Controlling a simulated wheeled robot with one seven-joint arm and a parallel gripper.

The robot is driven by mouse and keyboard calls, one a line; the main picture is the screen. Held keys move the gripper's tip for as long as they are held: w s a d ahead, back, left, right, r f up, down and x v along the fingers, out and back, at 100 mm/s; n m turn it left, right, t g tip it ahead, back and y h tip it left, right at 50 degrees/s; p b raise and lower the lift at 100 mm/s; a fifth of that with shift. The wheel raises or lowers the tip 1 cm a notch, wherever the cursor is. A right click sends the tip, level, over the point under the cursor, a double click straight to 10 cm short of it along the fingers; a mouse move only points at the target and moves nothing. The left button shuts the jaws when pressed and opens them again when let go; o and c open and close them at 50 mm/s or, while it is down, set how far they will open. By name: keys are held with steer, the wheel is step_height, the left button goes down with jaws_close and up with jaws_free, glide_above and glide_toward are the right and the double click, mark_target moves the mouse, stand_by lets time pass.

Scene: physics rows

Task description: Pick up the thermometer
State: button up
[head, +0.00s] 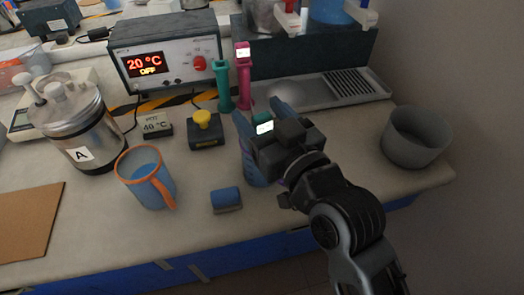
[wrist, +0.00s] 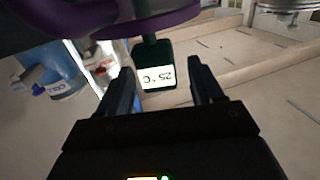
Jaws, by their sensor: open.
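A dark green thermometer (wrist: 158,66) with a white display reading 25 °C, upside down in the wrist view, lies between my gripper's fingers. Its green top and lit display (head: 265,126) also show in the head view, above a blue container (head: 252,168) largely hidden by my gripper. My gripper (wrist: 159,74) is open, with one finger on each side of the thermometer and a visible gap on both sides. In the head view my gripper (head: 264,116) is over the container.
A blue mug (head: 148,181) with orange handle, a blue-grey block (head: 226,200) and a yellow-knobbed box (head: 206,130) stand left. Teal (head: 224,92) and pink (head: 243,77) upright devices stand behind. A grey bowl (head: 416,138) is at right; bare bench lies before it.

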jaws_close()
stand_by(0.5)
